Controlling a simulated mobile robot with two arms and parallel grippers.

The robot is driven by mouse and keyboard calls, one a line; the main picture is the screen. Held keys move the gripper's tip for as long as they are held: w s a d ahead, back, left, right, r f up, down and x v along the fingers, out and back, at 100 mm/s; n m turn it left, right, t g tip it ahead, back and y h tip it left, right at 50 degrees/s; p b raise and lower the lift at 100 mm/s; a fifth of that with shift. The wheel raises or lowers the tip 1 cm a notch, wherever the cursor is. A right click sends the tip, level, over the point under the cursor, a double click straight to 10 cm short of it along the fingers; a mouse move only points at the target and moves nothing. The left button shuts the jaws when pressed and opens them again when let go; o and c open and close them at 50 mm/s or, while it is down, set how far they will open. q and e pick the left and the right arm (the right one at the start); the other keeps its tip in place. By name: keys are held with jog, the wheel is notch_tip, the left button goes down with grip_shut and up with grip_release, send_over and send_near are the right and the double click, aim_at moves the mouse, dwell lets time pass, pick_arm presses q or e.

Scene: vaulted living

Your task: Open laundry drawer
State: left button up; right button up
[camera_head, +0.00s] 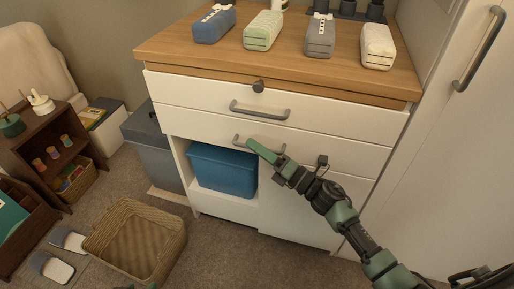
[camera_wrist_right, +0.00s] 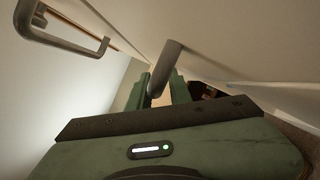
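A white cabinet with a wooden top holds two stacked drawers. The upper drawer (camera_head: 330,118) has a grey bar handle (camera_head: 259,112) and looks closed. The lower drawer (camera_head: 340,152) also looks closed, and its bar handle (camera_head: 237,139) is partly hidden by my right gripper (camera_head: 254,148). In the right wrist view, the lower handle (camera_wrist_right: 166,62) runs between the two green fingers of my right gripper (camera_wrist_right: 158,90). A narrow gap shows beside the handle, so the fingers look open around it. Only a dark sliver, seemingly my left gripper (camera_head: 133,287), shows at the bottom edge.
Several fabric cases, including a green one (camera_head: 263,31), lie on the cabinet top. A blue bin (camera_head: 222,170) sits in the open bay below the drawers. A wicker basket (camera_head: 137,240) stands on the floor at front left. A tall white door (camera_head: 455,150) stands at right.

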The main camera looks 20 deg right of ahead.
grip_shut()
dwell(1.4)
